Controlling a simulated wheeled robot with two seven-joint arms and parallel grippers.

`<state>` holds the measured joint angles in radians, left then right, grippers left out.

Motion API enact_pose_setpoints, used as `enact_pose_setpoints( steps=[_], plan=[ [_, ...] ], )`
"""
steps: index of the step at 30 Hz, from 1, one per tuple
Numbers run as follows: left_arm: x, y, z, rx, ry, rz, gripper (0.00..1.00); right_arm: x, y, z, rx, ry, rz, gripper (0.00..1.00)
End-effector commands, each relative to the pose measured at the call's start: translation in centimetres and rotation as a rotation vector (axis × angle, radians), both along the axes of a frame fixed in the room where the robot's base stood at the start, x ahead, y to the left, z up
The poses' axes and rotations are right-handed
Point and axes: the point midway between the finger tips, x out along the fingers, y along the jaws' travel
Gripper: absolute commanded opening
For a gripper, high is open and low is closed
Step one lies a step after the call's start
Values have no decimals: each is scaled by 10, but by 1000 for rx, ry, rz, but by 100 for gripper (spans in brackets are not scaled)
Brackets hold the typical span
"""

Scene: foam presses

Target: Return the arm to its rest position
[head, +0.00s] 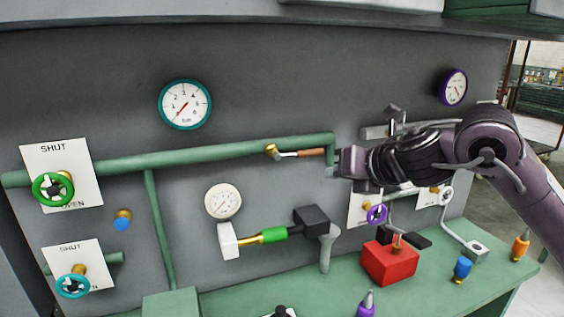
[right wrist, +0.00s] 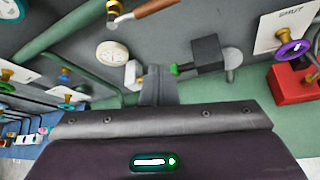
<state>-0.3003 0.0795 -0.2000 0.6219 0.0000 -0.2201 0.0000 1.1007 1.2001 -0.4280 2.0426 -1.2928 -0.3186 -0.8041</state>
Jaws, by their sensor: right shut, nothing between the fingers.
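My right arm (head: 490,145) comes in from the right, dark purple and grey. Its gripper (head: 340,163) points left, in front of the grey panel, near the right end of the green pipe (head: 220,152). The closed fingers (right wrist: 158,86) also show in the right wrist view, with nothing held. A lever with a brown handle (head: 311,153) is just left of the fingertips; I cannot tell the gap in depth. My left gripper is not in view.
A red box (head: 390,264) and a blue-capped fitting (head: 462,268) stand on the green bench (head: 240,303) below the arm. A black block (head: 312,221) with a green-and-yellow rod (head: 272,235) is below left. Gauges and handwheels (head: 53,189) line the panel.

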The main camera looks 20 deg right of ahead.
Motion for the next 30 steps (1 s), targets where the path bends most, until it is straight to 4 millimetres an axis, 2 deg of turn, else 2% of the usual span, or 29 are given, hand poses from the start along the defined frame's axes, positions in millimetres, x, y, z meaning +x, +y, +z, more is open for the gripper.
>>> enact_pose_setpoints(
  steps=[4, 7, 12, 15, 18, 23, 27, 30],
  plan=[
    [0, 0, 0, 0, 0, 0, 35, 2, 7, -7, 18, 3, 3, 0],
    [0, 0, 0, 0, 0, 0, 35, 9, 32, -26, 86, 5, 5, 0],
    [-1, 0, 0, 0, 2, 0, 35, 15, 97, -80, 368, 33, -53, 0],
    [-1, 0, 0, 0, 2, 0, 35, 9, 127, -111, 585, 73, -147, 0],
    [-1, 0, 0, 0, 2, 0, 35, -3, 144, -142, 811, 133, -286, 0],
    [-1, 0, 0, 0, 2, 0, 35, -33, 148, -194, 1159, 258, -610, 0],
    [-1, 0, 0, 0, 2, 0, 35, -72, 133, -247, 1415, 375, -991, 0],
    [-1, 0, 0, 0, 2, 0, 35, -104, 120, -280, 1536, 436, -1255, 0]
  ],
)
